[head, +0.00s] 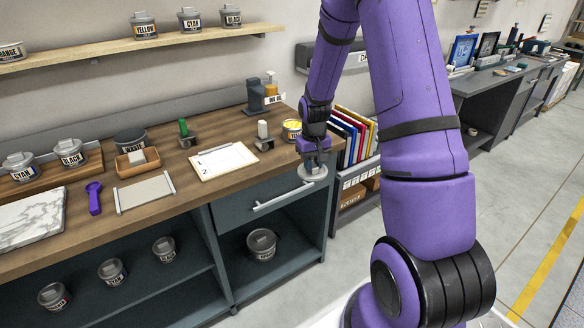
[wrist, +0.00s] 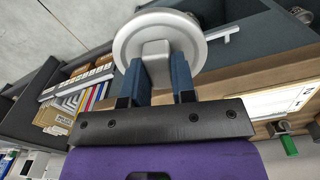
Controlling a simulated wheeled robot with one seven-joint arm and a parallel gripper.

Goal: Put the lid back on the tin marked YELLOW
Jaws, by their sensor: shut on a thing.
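My gripper (head: 313,161) is shut on the knob of a round grey lid (head: 314,174). In the wrist view the lid (wrist: 128,40) faces the camera, its knob between the two blue-grey fingers (wrist: 158,80). The lid hangs at the counter's front right edge, near the drawer front, apart from any tin. An open tin (head: 291,131) with yellow ink showing stands at the counter's right end, just left of and behind my wrist. Its label is too small to read and my arm partly covers its right side. A closed tin labelled YELLOW (head: 144,26) sits on the wall shelf.
A clipboard (head: 222,160), a small stand with a white-topped piece (head: 263,138) and a dispenser bottle (head: 271,88) are left of the open tin. A rack of coloured binders (head: 350,133) stands right of the counter. Closed tins sit on the shelf (head: 100,52) and lower shelves.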

